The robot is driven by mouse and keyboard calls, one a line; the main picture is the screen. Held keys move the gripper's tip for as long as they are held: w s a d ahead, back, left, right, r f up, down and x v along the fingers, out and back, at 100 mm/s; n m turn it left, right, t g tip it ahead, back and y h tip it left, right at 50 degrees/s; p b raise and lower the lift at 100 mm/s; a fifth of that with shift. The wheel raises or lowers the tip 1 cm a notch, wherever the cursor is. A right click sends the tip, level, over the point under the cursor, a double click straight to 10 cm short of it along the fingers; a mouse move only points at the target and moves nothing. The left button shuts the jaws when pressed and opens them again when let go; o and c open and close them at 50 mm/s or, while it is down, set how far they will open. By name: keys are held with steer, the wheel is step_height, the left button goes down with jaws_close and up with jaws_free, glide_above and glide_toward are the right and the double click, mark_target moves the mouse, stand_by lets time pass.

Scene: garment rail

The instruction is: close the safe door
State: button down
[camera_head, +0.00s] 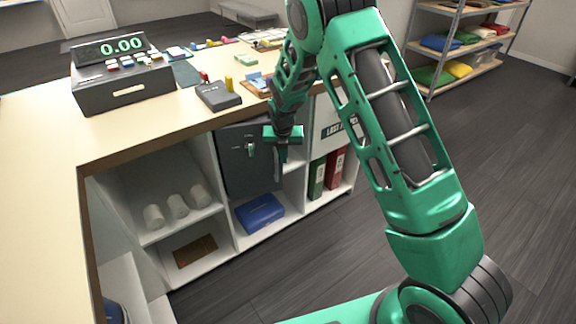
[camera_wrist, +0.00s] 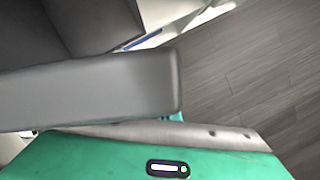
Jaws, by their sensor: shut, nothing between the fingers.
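The safe (camera_head: 235,165) is a dark grey box in an upper compartment of the counter's shelving. Its front shows a small bright handle or lock (camera_head: 250,149) and a pale vertical strip near the right edge. How far its door stands open I cannot tell. My gripper (camera_head: 284,157) is shut and empty, pointing down in front of the safe's right edge. Whether it touches the door I cannot tell. In the wrist view a large grey block crosses the middle above my green gripper body, and a dark grey surface, perhaps the safe (camera_wrist: 95,25), fills the upper left.
Green and red binders (camera_head: 327,174) stand to the right, rolled white items (camera_head: 178,206) to the left. The counter top (camera_head: 150,122) holds a register (camera_head: 122,78) and a card terminal (camera_head: 217,96). Floor (camera_head: 330,235) in front is clear.

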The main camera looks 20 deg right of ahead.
steer(key=shift+w+d+n, duration=0.15)
steer(key=shift+w+n, duration=0.45)
steer(key=shift+w, duration=0.6)
steer(key=shift+r, duration=0.1)
steer(key=d+v, duration=0.1)
steer(key=v, duration=0.9)
steer(key=s+d+r+m+t+y, duration=0.25)
steer(key=s+d+m+y, duration=0.3)
steer(key=m, duration=1.05)
steer(key=w+a+f, duration=0.4)
steer(key=w+f, duration=0.3)
steer(key=w, duration=0.2)
steer(key=shift+a+f+y, duration=0.25)
steer(key=shift+y, duration=0.1)
